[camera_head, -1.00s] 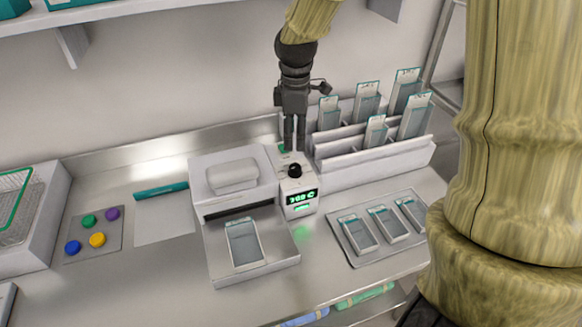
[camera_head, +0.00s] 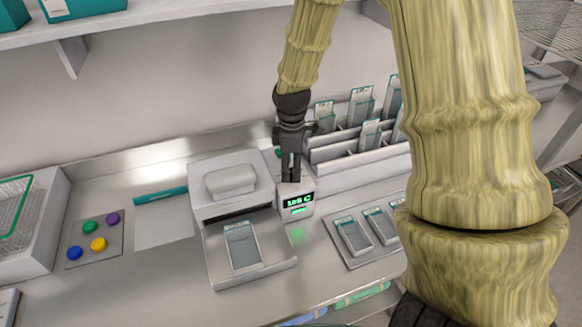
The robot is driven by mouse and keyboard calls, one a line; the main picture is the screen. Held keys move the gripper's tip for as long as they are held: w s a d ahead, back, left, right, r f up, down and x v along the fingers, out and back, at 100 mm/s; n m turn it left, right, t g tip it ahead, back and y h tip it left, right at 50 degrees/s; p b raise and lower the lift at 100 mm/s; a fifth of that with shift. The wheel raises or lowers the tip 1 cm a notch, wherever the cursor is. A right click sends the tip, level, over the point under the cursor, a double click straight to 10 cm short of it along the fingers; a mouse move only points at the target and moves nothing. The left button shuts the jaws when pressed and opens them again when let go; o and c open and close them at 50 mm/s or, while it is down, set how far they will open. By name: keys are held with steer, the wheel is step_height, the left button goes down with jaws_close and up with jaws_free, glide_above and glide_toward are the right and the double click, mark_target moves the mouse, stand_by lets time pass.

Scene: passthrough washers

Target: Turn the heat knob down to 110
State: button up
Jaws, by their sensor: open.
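The heat unit (camera_head: 294,208) is a narrow pale control box on the right side of a white sealing machine (camera_head: 228,203). Its green display (camera_head: 298,202) shows digits that look like 105 C, though they are small and hard to read. My gripper (camera_head: 291,178) points down at the top of the heat unit, its fingers open by a narrow gap. The black heat knob is hidden behind or between the fingertips. I cannot tell whether the fingers touch it.
A rack (camera_head: 360,140) with upright pouches stands just right of my gripper. A tray (camera_head: 348,252) of flat packs lies in front of it. A pad with coloured buttons (camera_head: 98,244) is at the left. My arm covers the right side.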

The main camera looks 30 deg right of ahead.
mark_target(292, 171)
steer(key=shift+f, duration=0.65)
steer(key=c, duration=1.1)
steer(key=shift+o, duration=0.2)
steer(key=shift+m+p, duration=0.5)
steer(key=shift+m, duration=0.9)
steer(key=o, duration=1.1)
steer(key=shift+c, duration=0.2)
step_height(292, 171, up, 12)
